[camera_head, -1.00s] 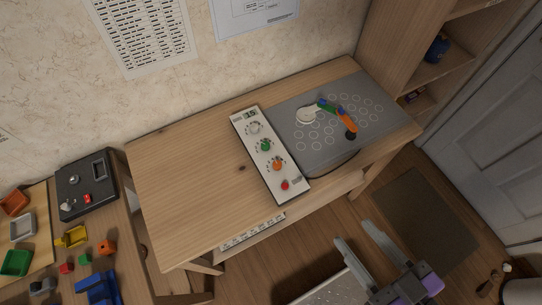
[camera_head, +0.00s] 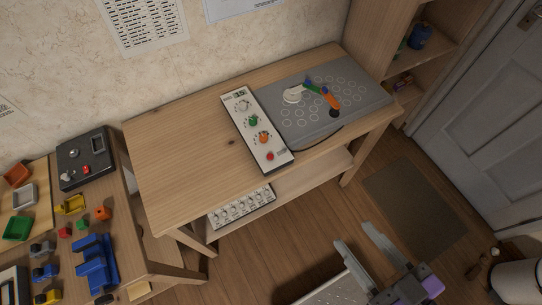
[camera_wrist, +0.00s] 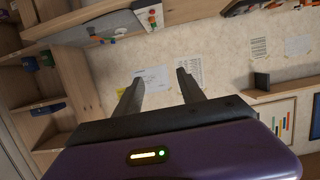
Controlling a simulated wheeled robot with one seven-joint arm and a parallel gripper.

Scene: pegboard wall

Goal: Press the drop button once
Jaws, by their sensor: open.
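A white control panel (camera_head: 245,119) lies on the wooden table. It has a small display (camera_head: 239,94) at its far end, then a white knob (camera_head: 243,106), a green knob (camera_head: 253,121), an orange knob (camera_head: 264,138) and a red button (camera_head: 270,156) at the near end. Any label naming a drop button is too small to read. My gripper (camera_head: 356,240) is open and empty, in front of the table and apart from the panel. In the wrist view my gripper (camera_wrist: 158,82) faces the wall, with part of the panel (camera_wrist: 148,14) at the top edge.
A grey mat (camera_head: 315,105) with circles and a small jointed coloured arm (camera_head: 324,92) lies right of the panel. A shelf unit (camera_head: 385,45) stands at right. Open floor lies before the table.

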